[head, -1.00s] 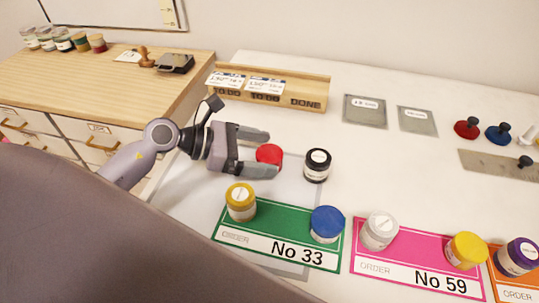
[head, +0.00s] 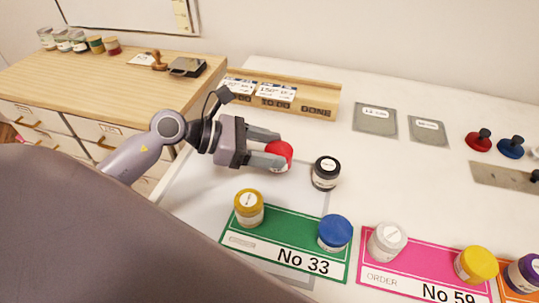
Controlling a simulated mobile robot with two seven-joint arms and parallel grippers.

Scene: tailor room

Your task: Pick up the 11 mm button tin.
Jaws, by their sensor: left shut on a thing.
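My left gripper (head: 270,147) reaches in from the left and is shut on a tin with a red lid (head: 281,153). The tin sits between the fingertips, and part of its pale label shows below the lid. Whether its base touches the table is hard to tell. A tin with a black lid (head: 326,173) stands just right of the held tin, apart from it. The size print on the tins is too small to read, so I cannot tell which one is marked 11 mm. My right gripper is not in view.
A green No 33 card (head: 262,236) holds a mustard-lidded tin (head: 249,208) and a blue-lidded tin (head: 335,233). A pink No 59 card (head: 425,267) holds white (head: 387,242) and yellow (head: 476,265) tins. A wooden rack (head: 320,99) stands behind. White table is clear right of the black-lidded tin.

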